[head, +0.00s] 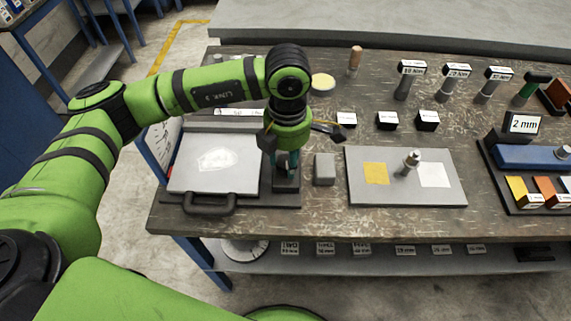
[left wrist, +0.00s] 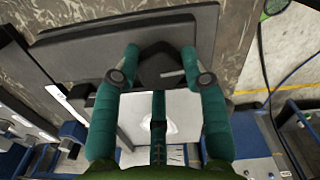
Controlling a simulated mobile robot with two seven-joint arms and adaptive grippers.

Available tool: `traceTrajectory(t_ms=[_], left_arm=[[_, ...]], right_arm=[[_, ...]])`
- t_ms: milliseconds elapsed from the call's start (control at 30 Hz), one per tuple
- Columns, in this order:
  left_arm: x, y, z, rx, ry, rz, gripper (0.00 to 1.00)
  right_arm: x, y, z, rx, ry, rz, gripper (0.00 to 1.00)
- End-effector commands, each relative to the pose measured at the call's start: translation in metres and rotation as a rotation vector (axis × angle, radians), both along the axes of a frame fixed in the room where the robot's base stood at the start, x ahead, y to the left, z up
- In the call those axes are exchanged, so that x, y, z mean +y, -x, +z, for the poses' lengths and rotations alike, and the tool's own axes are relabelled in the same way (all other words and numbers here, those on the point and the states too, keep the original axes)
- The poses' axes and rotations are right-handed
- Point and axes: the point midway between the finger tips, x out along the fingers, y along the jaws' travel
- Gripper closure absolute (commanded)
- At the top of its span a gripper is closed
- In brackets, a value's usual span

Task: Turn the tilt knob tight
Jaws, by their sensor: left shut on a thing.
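My left gripper (head: 287,170) points down at the right edge of a flat device with a pale plate (head: 214,165) and a dark frame. In the left wrist view its two teal fingers (left wrist: 162,76) stand apart on either side of a dark part (left wrist: 160,66), which I take for the tilt knob. The gripper is shut on this part. The gripper and wrist cover most of it in the head view, so its turn angle cannot be told. A black block (head: 286,187) shows just below the fingers. My right gripper is not in view.
A black handle (head: 209,204) sticks out at the device's front. A grey block (head: 324,169) stands close to the right of the gripper. Farther right is a grey board (head: 408,192) with a yellow and a white square. Labelled knobs and blocks stand behind.

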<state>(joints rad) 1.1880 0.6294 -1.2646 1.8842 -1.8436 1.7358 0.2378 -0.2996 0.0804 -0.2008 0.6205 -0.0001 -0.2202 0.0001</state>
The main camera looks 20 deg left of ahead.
Motion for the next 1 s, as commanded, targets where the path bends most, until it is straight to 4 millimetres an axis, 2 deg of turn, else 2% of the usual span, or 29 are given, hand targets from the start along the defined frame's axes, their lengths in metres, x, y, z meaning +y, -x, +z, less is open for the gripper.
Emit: traceTrajectory(t_ms=[33, 200, 767, 800, 833, 1000], left_arm=[[-0.0035, -0.0044, 0.0012, -0.019, 0.013, -0.021, 0.89], [-0.0039, -0.0040, 0.0029, -0.019, 0.013, -0.074, 0.89], [-0.0048, -0.0029, 0.0049, -0.016, 0.014, -0.102, 0.89], [-0.0048, -0.0029, 0.0049, -0.016, 0.014, -0.102, 0.45], [-0.0046, -0.0028, 0.0047, -0.016, 0.013, -0.102, 0.33], [-0.0034, -0.0015, 0.0030, -0.009, 0.009, -0.101, 0.33]], right_arm=[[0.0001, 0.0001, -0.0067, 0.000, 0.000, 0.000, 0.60], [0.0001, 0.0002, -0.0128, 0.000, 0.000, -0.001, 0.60], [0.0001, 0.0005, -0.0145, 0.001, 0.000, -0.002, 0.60], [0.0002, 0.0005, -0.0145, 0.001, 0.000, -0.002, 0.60], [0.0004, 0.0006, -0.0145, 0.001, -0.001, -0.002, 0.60], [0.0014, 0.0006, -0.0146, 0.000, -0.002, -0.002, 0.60]])
